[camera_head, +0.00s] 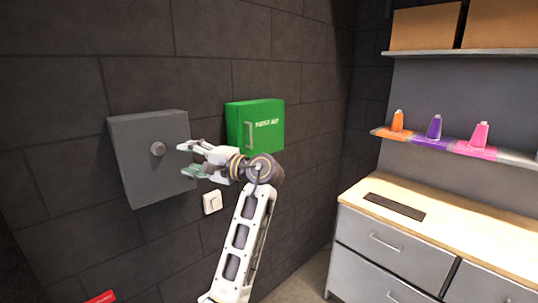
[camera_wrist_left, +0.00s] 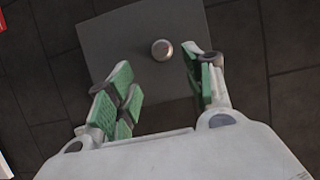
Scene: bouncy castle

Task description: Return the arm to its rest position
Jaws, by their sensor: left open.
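My left gripper (camera_head: 186,160) is open and empty in the head view, in front of the wall and pointing left toward a grey wall box. In the left wrist view its green-padded fingers (camera_wrist_left: 165,98) are spread apart with nothing between them. The grey box (camera_head: 140,180) has a round knob (camera_head: 158,148) and its door is shut. The knob (camera_wrist_left: 162,50) shows in the left wrist view beyond the fingertips, apart from them. My left arm rises from the bottom of the head view. My right gripper is not in view.
A green first aid box (camera_head: 262,128) hangs behind my left wrist, with a white switch (camera_head: 212,202) below. At right is a wooden-topped grey drawer cabinet (camera_head: 400,250). A shelf above it holds orange (camera_head: 397,120), purple (camera_head: 434,127) and pink (camera_head: 479,135) bottles.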

